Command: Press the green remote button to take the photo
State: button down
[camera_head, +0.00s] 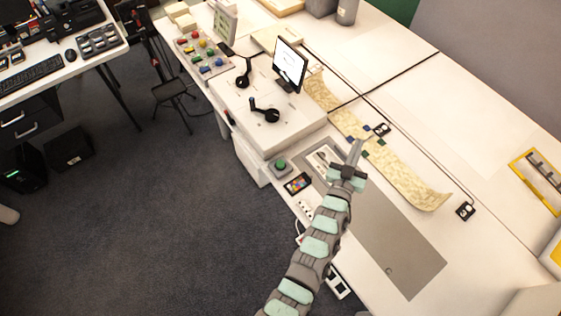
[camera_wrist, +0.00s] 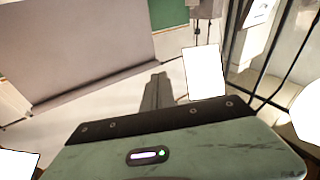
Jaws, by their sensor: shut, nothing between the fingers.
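The green button (camera_head: 281,165) sits on a small dark box on the white table, just in front of the white console. My gripper (camera_head: 356,150) is shut and empty. It is to the right of the button and apart from it, above the table by the long yellowish strip. In the wrist view my shut gripper fingers (camera_wrist: 157,92) point away towards a pale surface. I cannot make out the button in the wrist view.
A white console (camera_head: 262,112) with black handles and a small monitor (camera_head: 290,65) stands behind the button. A colour card (camera_head: 298,183) lies beside the button. The curled yellowish strip (camera_head: 405,178) and a grey mat (camera_head: 395,250) lie to the right.

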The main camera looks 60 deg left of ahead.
jog(key=s+a+f+g+h, duration=0.2)
jog(key=a+f+g, duration=0.2)
jog(key=a+f, duration=0.5)
jog(key=r+m+g+h, duration=0.2)
jog(key=h, duration=1)
send_over(278, 164)
jog(key=shift+f, duration=0.15)
notch_tip(278, 164, down, 8)
jog(key=b, duration=0.4)
jog(key=shift+f+b, duration=0.3)
jog(key=shift+b, duration=0.35)
jog(key=shift+f, duration=0.15)
